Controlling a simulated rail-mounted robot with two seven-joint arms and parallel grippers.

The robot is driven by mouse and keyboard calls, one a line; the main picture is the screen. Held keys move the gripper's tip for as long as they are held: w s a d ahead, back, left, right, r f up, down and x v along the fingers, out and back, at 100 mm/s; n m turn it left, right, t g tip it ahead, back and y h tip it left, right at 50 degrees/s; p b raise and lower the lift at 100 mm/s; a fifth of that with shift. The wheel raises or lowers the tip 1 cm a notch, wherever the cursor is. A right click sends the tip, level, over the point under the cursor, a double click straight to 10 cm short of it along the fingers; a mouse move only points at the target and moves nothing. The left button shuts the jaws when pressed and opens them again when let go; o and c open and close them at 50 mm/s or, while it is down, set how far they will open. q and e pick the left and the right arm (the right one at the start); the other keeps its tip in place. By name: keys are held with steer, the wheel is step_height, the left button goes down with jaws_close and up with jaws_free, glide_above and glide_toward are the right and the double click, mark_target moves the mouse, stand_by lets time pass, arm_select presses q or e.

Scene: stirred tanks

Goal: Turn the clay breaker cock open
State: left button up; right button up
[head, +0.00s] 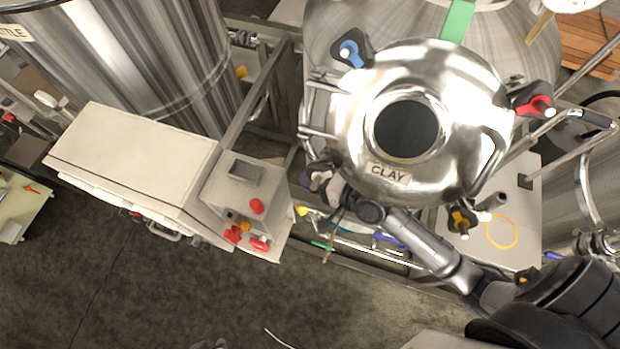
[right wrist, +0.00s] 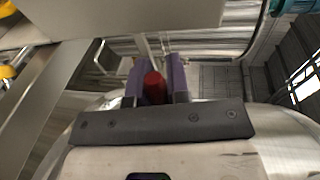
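The steel tank (head: 440,80) labelled CLAY (head: 388,174) stands at the upper right of the head view, with a dark round opening in its dome. My right gripper (head: 318,181) is low beside the dome's lower left edge. In the right wrist view its two purple fingers (right wrist: 157,82) stand on either side of a red part (right wrist: 155,89), with little gap showing. I cannot tell whether they press on it. Whether the red part is the clay breaker cock's handle is also unclear, since my gripper hides that spot in the head view. My left gripper is not in view.
Clamps with blue (head: 350,50), red (head: 536,105) and orange (head: 461,220) levers surround the dome. A pale cabinet (head: 130,160) and a control box with a red button (head: 257,206) stand left of my right gripper. The floor (head: 170,290) in front is mostly clear.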

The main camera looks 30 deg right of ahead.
steer(key=o, duration=0.4)
steer(key=shift+o, duration=0.2)
steer(key=b+v, duration=0.2)
steer(key=v, duration=1.1)
steer(key=shift+s+d+b, duration=0.15)
steer(key=shift+s+b, duration=0.2)
steer(key=shift+r, duration=0.1)
